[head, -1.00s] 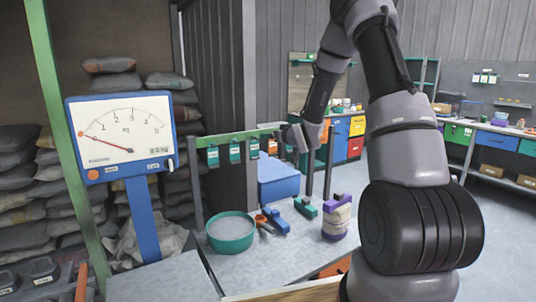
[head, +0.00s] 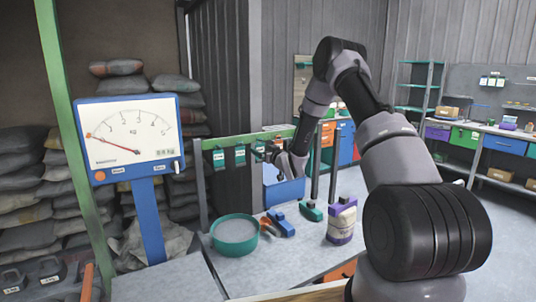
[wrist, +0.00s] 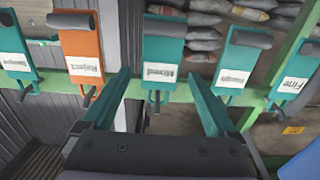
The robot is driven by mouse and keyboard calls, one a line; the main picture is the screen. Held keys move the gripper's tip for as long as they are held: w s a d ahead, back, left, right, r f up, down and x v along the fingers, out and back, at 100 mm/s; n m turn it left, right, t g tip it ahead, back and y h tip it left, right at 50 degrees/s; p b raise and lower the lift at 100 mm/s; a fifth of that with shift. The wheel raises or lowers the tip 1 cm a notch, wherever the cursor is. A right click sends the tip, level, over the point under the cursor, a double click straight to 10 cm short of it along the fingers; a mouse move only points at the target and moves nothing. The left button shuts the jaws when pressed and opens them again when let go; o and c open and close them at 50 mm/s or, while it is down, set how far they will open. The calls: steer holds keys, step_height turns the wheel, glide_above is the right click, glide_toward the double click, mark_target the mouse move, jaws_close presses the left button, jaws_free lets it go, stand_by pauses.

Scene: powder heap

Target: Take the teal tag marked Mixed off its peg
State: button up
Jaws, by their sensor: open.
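The teal tag with a white label reading Mixed (wrist: 162,62) hangs at the middle of the wrist view, upside down there. My gripper (wrist: 157,78) is open and empty, with one teal finger on each side of the tag's lower part. In the head view my gripper (head: 274,153) is at the green rail (head: 248,138), right of the visible teal tags, and hides part of that row.
An orange Reject tag (wrist: 83,55) hangs left of the Mixed tag, and another teal tag (wrist: 240,58) hangs right of it. A teal Fine tag (wrist: 293,78) is farther right.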

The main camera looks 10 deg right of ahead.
mark_target(260, 145)
steer(key=shift+x, duration=1.1)
steer(key=c, duration=1.4)
steer(key=shift+r, duration=0.4)
steer(key=shift+r, duration=0.3)
steer(key=shift+v, duration=3)
steer(key=shift+r, duration=0.1)
